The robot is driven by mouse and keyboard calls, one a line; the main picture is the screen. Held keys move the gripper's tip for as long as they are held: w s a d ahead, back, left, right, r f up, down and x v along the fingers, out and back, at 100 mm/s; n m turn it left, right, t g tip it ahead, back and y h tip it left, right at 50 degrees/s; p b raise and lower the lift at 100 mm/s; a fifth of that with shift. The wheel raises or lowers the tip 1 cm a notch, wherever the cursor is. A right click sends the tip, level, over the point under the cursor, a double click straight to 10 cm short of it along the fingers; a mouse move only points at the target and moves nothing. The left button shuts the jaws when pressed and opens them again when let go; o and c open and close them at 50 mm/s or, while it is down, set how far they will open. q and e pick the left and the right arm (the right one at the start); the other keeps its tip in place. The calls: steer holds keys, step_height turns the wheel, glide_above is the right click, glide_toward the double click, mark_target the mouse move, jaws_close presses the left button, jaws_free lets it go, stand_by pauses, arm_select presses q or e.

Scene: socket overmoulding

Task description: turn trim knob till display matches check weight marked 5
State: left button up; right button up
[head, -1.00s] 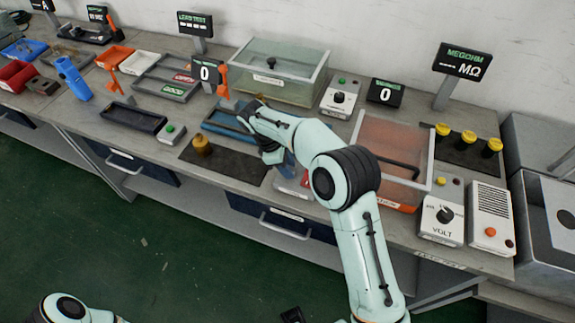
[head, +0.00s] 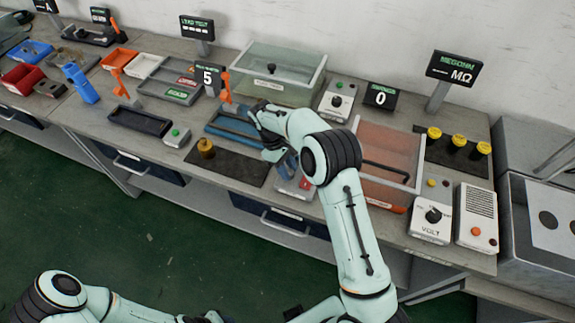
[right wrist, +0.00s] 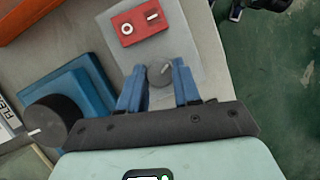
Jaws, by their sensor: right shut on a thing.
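My right gripper (right wrist: 160,90) has its blue fingers on either side of a small dark grey trim knob (right wrist: 160,74) and is shut on it. The knob sits on a light grey panel (right wrist: 183,45) beside a red switch block (right wrist: 135,22). In the head view my right arm hides the knob, and the red switch (head: 306,184) shows beside my gripper. My left gripper is out of view.
A blue tray or plate (head: 238,128) lies just behind my right gripper, with an orange lever (head: 225,88) beyond it. An orange-tinted clear box (head: 385,160) stands close to the right. A large dark round knob (right wrist: 45,120) is near my right wrist.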

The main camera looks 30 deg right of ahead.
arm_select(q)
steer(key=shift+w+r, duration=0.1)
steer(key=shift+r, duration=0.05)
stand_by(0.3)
arm_select(e)
steer(key=o, duration=1)
steer(key=shift+r, duration=0.15)
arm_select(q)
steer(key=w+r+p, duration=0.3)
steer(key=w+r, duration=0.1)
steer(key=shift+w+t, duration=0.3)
arm_select(e)
steer(key=v, duration=1.3)
steer(key=shift+w, duration=0.15)
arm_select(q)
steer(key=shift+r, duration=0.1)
